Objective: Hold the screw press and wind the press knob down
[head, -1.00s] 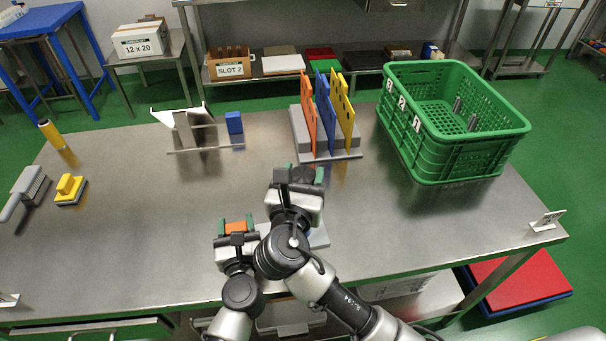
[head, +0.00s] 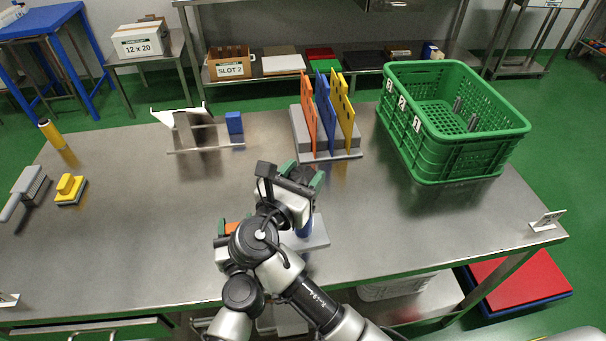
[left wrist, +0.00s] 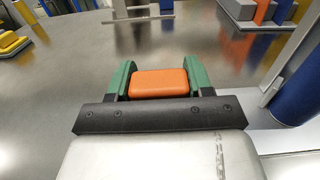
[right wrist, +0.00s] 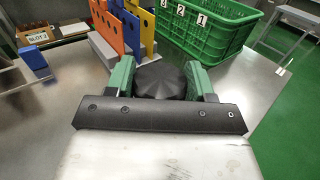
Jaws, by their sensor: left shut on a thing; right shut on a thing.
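The screw press stands near the front middle of the table, largely hidden by my right arm in the head view. Its grey base plate (head: 319,236) and part of a blue column (head: 304,229) show; the column also shows in the left wrist view (left wrist: 298,92). My left gripper (left wrist: 160,84) is shut on an orange grip block (left wrist: 150,82) beside the column. My right gripper (right wrist: 160,80) is shut around the dark faceted press knob (right wrist: 158,82), with a green finger on each side. The press's inside is hidden.
Behind the press stands a grey rack with orange, blue and yellow plates (head: 324,112). A green crate (head: 455,165) is at the back right. A metal stand (head: 190,135) and blue block (head: 234,123) are at the back left.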

